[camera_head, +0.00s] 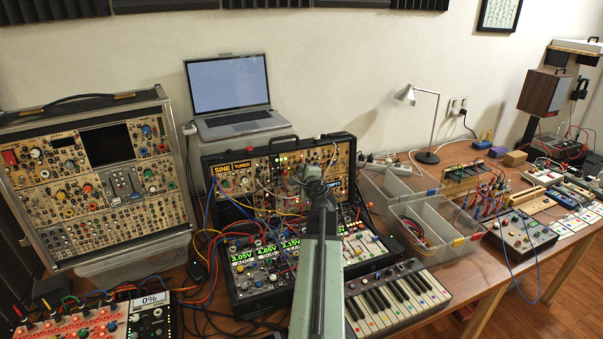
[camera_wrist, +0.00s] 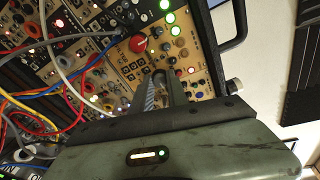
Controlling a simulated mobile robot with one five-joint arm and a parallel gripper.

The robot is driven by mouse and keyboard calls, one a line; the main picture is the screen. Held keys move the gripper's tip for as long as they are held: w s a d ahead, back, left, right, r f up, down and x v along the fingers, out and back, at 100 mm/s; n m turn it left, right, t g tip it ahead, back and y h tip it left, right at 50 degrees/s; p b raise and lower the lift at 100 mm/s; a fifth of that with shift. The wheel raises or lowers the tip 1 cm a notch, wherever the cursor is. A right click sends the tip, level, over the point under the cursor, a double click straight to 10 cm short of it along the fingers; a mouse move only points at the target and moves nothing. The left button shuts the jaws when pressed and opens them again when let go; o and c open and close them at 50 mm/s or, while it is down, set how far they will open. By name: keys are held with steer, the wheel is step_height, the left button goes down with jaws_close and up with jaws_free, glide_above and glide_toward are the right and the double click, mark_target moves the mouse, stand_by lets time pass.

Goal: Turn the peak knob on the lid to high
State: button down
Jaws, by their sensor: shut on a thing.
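The open case's upright lid (camera_head: 347,150) stands in the middle of the table, its panel packed with knobs, patch sockets and small lights. It fills the wrist view as a tilted gold panel (camera_wrist: 200,62). My gripper (camera_head: 311,177) is in front of the lid's panel. In the wrist view my gripper (camera_wrist: 163,76) has its two fingers close together against the panel, shut on a small knob that they mostly hide. No peak label or high mark can be read, and the held knob's pointer is hidden.
Several patch cables (camera_wrist: 62,75) loop across the panel left of my fingers. A black handle (camera_wrist: 238,25) sticks out at the lid's edge. Around the case stand a laptop (camera_head: 229,88), clear bins (camera_head: 440,240), a keyboard (camera_head: 395,300) and a large synth case (camera_head: 95,180).

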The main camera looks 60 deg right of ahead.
steer(key=c, duration=1.3)
jaws_free()
steer(key=shift+w, duration=0.1)
steer(key=p+v, duration=0.1)
steer(key=v, duration=0.6)
steer(key=shift+s+a, duration=0.3)
